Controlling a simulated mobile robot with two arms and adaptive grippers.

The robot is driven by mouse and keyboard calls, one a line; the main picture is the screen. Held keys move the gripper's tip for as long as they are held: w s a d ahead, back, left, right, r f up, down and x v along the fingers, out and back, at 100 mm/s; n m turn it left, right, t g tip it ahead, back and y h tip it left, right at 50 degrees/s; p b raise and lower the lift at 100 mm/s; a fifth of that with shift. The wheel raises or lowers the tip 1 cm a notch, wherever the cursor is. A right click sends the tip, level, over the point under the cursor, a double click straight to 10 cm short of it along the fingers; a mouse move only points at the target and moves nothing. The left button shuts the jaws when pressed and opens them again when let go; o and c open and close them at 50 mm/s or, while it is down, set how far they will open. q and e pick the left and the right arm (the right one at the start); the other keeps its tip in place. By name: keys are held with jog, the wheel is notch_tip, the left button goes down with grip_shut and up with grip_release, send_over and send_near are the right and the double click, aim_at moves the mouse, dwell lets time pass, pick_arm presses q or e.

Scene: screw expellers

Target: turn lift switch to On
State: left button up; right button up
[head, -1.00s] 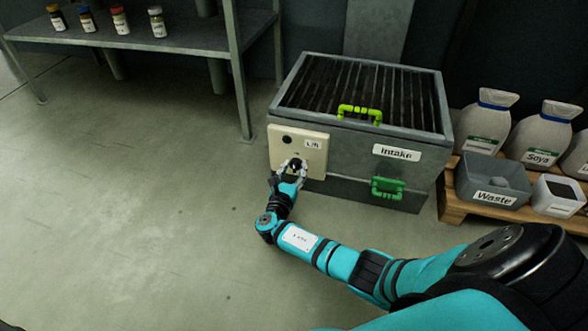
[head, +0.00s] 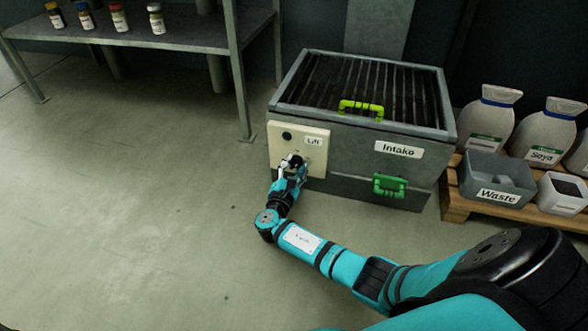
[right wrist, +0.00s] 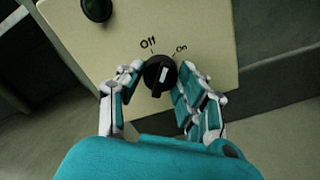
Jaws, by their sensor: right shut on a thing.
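The lift switch is a black round knob (right wrist: 158,76) with a white mark, on a cream panel labelled Lift (head: 313,141). In the right wrist view, "Off" is printed above the knob and "On" to its upper right. The white mark leans up and to the right, between the two labels and nearer On. My right gripper (right wrist: 160,84) is shut on the knob, with fingers at both sides of it. In the head view my right gripper (head: 293,164) covers most of the knob. My left gripper is out of view.
The panel sits on the front of a grey metal intake box (head: 340,133) with green handles. A dark round button (right wrist: 97,9) is on the same panel. A grey Waste bin (head: 497,195) stands at right. A shelf (head: 110,33) with bottles is at back left. Floor at left is clear.

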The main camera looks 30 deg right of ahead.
aim_at(297, 134)
jog(key=m+b, duration=0.1)
jog(key=m, duration=0.3)
jog(key=shift+d+b, duration=0.1)
jog(key=shift+b, duration=0.2)
jog(key=shift+m, duration=0.3)
jog(key=o, duration=1.2)
notch_tip(297, 134, up, 10)
jog(key=shift+w+r, duration=0.1)
jog(key=shift+c, duration=0.2)
